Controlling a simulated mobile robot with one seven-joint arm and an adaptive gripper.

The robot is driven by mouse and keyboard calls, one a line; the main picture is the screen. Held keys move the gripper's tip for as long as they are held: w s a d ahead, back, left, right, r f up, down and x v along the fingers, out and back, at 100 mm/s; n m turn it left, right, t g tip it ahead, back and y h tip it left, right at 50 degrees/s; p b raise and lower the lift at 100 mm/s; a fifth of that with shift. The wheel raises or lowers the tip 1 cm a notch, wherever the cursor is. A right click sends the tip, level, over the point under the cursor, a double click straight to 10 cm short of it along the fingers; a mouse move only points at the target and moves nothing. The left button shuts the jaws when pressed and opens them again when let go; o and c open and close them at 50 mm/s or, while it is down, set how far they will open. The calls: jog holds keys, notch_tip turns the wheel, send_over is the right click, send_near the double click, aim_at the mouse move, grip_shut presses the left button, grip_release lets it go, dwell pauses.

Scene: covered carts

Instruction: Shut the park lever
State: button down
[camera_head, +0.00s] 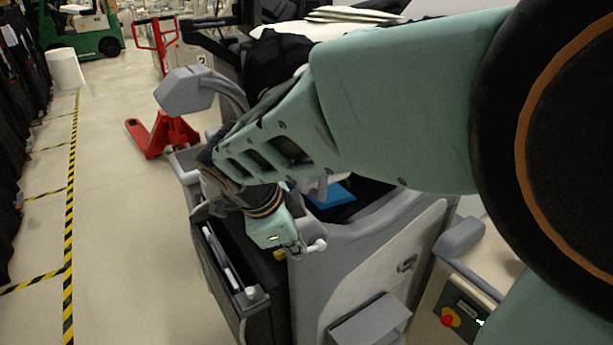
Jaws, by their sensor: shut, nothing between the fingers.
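My arm reaches in from the right and bends down over a grey cart (390,245). My gripper (301,248) is small in view at the end of the green wrist, low over the cart's near left corner, beside its dark side compartment. It is shut, with nothing seen held in it. A white rounded knob shows right at the gripper's tip; I cannot tell whether it is the park lever or touches the fingers. Another white knob (252,293) stands on the rim of the dark compartment, below and left of the gripper. My arm hides much of the cart's top.
A grey padded piece (185,91) on a curved arm rises behind my forearm. A panel with a red button (447,317) is at lower right. A red pallet jack (163,134) and a green forklift (85,30) stand behind.

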jog(key=shift+s+a+f+b, duration=0.2)
jog(key=shift+f+b, duration=0.3)
jog(key=shift+b, duration=0.4)
jog(key=shift+s+a+f+b, duration=0.15)
jog(key=shift+f+b, duration=0.3)
jog(key=shift+b, duration=0.4)
